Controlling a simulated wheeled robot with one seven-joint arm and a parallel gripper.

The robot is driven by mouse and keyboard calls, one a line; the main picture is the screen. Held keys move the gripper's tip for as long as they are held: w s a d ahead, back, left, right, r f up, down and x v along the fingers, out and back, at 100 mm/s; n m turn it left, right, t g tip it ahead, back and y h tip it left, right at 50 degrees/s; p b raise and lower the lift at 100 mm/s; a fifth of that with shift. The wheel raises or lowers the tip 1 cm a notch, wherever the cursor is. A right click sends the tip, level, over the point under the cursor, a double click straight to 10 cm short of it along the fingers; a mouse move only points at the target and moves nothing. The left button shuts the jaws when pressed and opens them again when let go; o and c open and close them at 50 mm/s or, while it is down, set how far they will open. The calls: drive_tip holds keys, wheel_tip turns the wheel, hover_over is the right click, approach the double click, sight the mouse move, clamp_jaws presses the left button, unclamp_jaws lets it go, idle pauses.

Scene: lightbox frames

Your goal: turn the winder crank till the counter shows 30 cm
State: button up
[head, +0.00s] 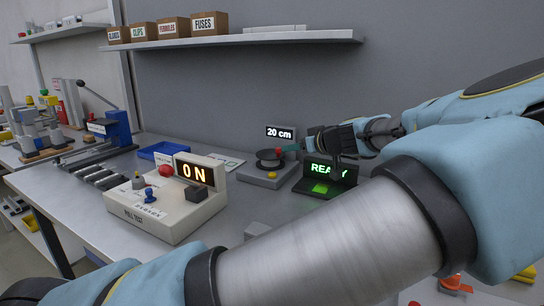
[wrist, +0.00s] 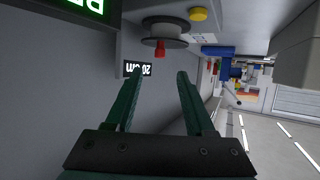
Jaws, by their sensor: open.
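The winder (head: 262,178) is a grey box on the bench with a dark reel (head: 268,160) on top and a yellow button (head: 272,175). Its counter (head: 280,133) reads 20 cm; it also shows upside down in the wrist view (wrist: 138,69). In the wrist view the crank's red knob (wrist: 160,48) stands out from the grey reel (wrist: 164,32), just beyond the green fingertips. My gripper (wrist: 160,75) is open and empty, its fingers apart on either side of the knob's line.
A black unit with a READY display (head: 327,170) stands close right of the winder. A beige pull-test box (head: 165,205) showing ON is at front left, with a blue tray (head: 160,151) behind. A shelf (head: 240,39) with boxes hangs above.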

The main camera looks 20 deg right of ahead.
sight(280, 149)
drive_tip(key=p+x, duration=0.3)
drive_tip(key=x, duration=0.8)
drive_tip(key=shift+s+r, duration=0.1)
clamp_jaws()
idle(0.3)
